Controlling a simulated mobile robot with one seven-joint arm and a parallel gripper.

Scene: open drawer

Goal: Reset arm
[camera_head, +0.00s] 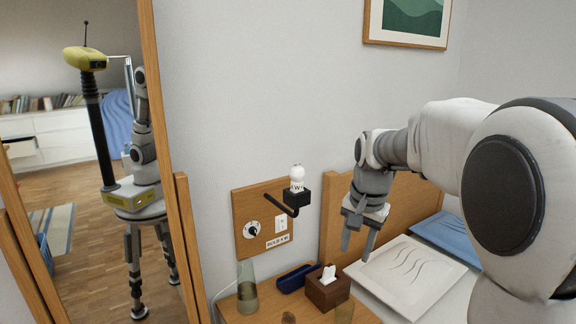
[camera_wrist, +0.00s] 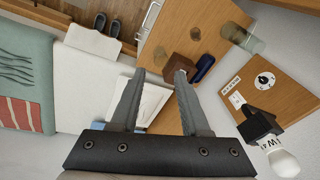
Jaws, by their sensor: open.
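My gripper (camera_head: 358,245) hangs from my raised arm, fingers pointing down, in front of the wooden headboard and above the bedside area. It is open and empty. In the wrist view the two fingers (camera_wrist: 160,74) are spread apart with nothing between them. Behind them lie a white pillow and the wooden bedside table (camera_wrist: 215,35). A pale front with a metal handle (camera_wrist: 150,17) shows at the table's edge; I cannot tell how far any drawer is out.
The bedside table holds a tissue box (camera_head: 328,289), a dark blue case (camera_head: 297,277) and a glass vase (camera_head: 247,291). A wall panel (camera_head: 248,238) carries a protruding lamp (camera_head: 296,180). A white pillow (camera_head: 413,274) lies right. A tall mirror (camera_head: 75,225) stands left. Dark slippers (camera_wrist: 107,26) lie on the floor.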

